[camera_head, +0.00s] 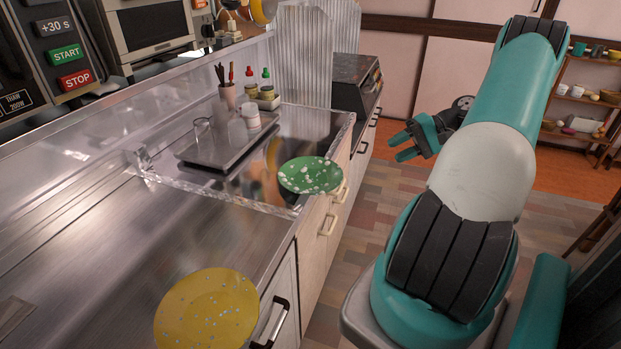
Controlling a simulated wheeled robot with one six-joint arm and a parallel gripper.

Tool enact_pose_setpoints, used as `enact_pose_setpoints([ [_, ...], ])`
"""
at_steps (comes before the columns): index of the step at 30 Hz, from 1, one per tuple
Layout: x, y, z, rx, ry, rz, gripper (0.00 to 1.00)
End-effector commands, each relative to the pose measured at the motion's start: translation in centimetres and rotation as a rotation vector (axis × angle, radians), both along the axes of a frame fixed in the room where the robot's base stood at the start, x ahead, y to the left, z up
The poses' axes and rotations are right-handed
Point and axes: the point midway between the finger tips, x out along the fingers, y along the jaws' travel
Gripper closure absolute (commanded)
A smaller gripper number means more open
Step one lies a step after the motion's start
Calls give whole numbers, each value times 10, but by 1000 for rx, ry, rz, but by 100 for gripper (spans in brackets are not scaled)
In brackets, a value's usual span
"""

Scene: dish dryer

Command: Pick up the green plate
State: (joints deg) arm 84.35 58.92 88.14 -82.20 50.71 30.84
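The green plate (311,175) has pale speckles. It lies at the front right edge of the steel counter, near the sink corner, and its right side reaches past the counter edge. My gripper (398,146) is to the right of the plate and beyond the counter, over the floor. It is apart from the plate, with its fingers pointing left. A gap shows between the two teal fingers, and nothing is seen between them. My arm stands at the right of the view.
A yellow speckled plate (207,310) lies at the counter's near edge. A steel tray (213,158) with bottles and a glass stands behind the green plate. Drawers with handles (328,224) line the counter front. A dark appliance (352,84) stands beyond. The floor between counter and arm is clear.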

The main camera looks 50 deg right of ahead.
Motion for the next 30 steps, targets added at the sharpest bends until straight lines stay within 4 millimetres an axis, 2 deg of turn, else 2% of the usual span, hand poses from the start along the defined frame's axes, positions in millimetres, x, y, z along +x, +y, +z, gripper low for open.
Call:
enact_pose_setpoints([
  [2, 9, 12, -12, 1, 2, 4, 64],
  [12, 52, 62, -45, 1, 2, 5, 64],
  [20, 65, 77, -56, -1, 1, 3, 64],
  [30, 90, 108, -77, 0, 1, 5, 64],
])
